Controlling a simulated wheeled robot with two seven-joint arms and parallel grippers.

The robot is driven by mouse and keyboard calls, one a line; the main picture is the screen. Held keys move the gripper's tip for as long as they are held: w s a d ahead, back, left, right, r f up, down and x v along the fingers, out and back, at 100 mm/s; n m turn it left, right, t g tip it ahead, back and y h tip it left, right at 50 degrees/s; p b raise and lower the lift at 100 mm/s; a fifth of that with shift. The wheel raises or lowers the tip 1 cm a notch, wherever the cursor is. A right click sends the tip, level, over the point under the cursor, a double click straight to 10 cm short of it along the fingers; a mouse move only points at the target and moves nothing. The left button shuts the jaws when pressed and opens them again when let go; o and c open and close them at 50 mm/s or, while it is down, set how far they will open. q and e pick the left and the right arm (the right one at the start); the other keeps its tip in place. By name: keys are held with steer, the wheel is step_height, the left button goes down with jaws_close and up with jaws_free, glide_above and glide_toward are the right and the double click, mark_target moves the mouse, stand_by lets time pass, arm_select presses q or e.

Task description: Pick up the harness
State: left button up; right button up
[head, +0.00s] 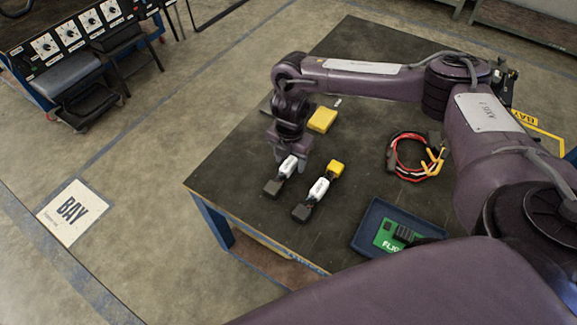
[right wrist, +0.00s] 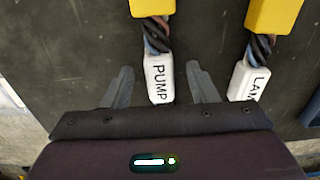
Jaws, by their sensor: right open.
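Two short harnesses lie side by side on the dark table. One has a white sleeve (head: 288,166) marked PUMP; the wrist view shows its sleeve (right wrist: 159,78), twisted wires and a yellow connector (right wrist: 151,7). Its black end (head: 273,187) points toward the near edge. The other harness (head: 318,187) lies to the right; its label (right wrist: 246,84) shows only LAM. My right gripper (head: 291,160) is open, pointing down, its fingers (right wrist: 160,76) on either side of the PUMP sleeve. It hides that harness's yellow end in the head view. My left gripper is out of view.
A yellow block (head: 322,119) lies behind my right gripper. A coil of red and black wire (head: 407,158) lies to the right. A blue tray (head: 369,232) holding a green board (head: 388,238) sits near the front edge. Bare table lies between them.

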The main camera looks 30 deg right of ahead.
steer(key=c, duration=1.1)
steer(key=shift+c, duration=0.2)
